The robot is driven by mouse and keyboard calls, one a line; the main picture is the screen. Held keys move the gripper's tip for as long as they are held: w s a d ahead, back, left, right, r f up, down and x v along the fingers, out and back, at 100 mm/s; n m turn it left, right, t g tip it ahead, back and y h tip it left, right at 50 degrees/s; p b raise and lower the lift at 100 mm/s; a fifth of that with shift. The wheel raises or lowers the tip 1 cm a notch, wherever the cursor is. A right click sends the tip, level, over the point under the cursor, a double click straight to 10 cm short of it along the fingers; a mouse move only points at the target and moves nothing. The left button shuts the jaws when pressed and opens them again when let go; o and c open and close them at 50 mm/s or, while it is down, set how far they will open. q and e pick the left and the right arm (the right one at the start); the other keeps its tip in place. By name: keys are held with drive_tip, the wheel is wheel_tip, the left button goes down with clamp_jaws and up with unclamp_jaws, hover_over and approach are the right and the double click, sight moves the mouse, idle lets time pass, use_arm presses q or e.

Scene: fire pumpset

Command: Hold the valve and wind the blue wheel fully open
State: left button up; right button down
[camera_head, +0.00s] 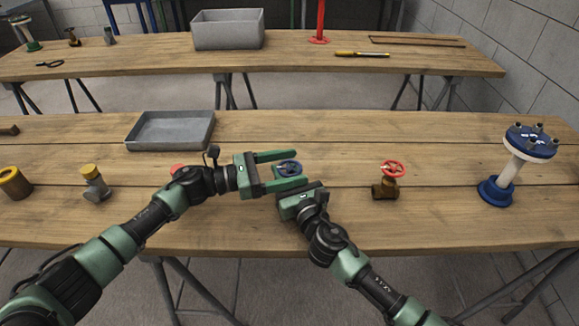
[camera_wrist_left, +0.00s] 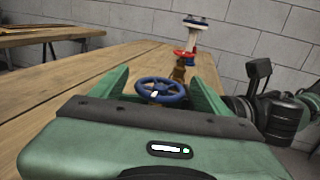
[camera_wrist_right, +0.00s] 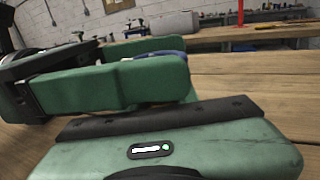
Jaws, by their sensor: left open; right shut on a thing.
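The blue wheel (camera_head: 289,168) shows between the two grippers in the head view; its valve body below is hidden by the grippers. In the left wrist view the blue wheel (camera_wrist_left: 161,91) lies between the fingers of my left gripper (camera_head: 283,168), which is open with a finger on either side. I cannot tell whether the fingers touch the rim. My right gripper (camera_head: 294,192) comes in from the near side, below the wheel, and is shut on the valve, which is mostly hidden. In the right wrist view only a sliver of the blue wheel (camera_wrist_right: 160,54) shows behind green fingers.
A brass valve with a red wheel (camera_head: 391,170) stands to the right, and a blue-and-white flanged pipe (camera_head: 508,172) beyond it. A grey tray (camera_head: 171,131) lies at the back left. The table between the red-wheel valve and flanged pipe is clear.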

use_arm(q)
drive_tip(key=shift+c, duration=0.2)
drive_tip(key=c, duration=1.3)
drive_tip(key=shift+s+f+n+t, duration=0.15)
drive_tip(key=shift+n+t, duration=0.35)
drive_tip(key=shift+t, duration=0.3)
drive_tip(key=shift+n+t+y, duration=1.7)
drive_tip(key=shift+n+t, duration=0.2)
drive_tip(key=shift+t, duration=0.7)
drive_tip(key=o, duration=1.3)
drive_tip(key=shift+o, duration=0.2)
